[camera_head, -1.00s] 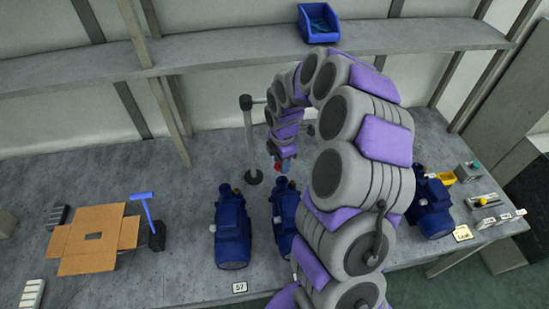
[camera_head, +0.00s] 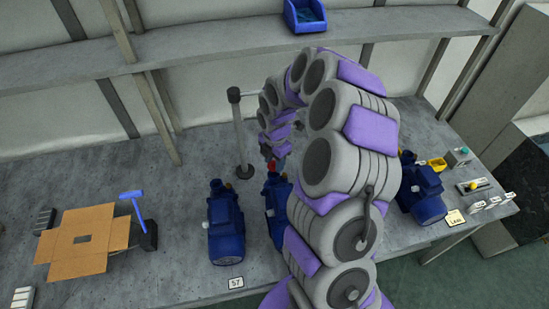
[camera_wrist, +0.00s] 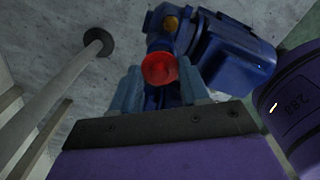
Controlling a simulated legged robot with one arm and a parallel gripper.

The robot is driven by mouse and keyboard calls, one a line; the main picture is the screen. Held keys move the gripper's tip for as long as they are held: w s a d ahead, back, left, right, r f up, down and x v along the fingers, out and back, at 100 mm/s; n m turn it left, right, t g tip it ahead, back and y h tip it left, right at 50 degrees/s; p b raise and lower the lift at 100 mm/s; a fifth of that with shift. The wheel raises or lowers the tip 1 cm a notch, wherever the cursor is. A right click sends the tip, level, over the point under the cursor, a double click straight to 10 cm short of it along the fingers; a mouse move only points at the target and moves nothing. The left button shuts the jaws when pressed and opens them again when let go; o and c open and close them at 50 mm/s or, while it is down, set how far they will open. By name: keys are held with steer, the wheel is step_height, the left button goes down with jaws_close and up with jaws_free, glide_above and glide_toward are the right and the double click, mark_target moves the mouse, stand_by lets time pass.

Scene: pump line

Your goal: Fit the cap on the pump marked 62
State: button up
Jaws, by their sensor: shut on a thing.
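My gripper (camera_wrist: 158,86) is shut on a red cap (camera_wrist: 160,68), held between its two blue-grey fingers in the wrist view. In the head view the red cap (camera_head: 272,164) shows at the arm's end, just above the top of the middle blue pump (camera_head: 274,212). In the wrist view a blue pump (camera_wrist: 238,58) with a brass-coloured fitting (camera_wrist: 171,23) lies behind the cap. I cannot tell whether the cap touches it. My arm hides part of the middle pump and any label at its foot. No 62 is readable.
A blue pump (camera_head: 226,224) stands left, with plate 57 (camera_head: 236,283). Another pump (camera_head: 420,190) stands right beside a small sign (camera_head: 455,217). A grey post (camera_head: 242,135) stands close behind my gripper. A flattened carton (camera_head: 85,262) and blue-handled tool (camera_head: 134,198) lie left.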

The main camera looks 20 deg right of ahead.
step_height(320, 180, down, 2)
steer(key=shift+a+f, duration=0.1)
steer(key=shift+a, duration=0.05)
steer(key=shift+f, duration=0.3)
steer(key=shift+s+p, duration=0.1)
steer(key=shift+p, duration=0.65)
stand_by(1.5)
steer(key=shift+f, duration=0.4)
stand_by(0.7)
steer(key=o, duration=1.1)
steer(key=shift+r+p, duration=1.7)
steer(key=shift+r, duration=1.35)
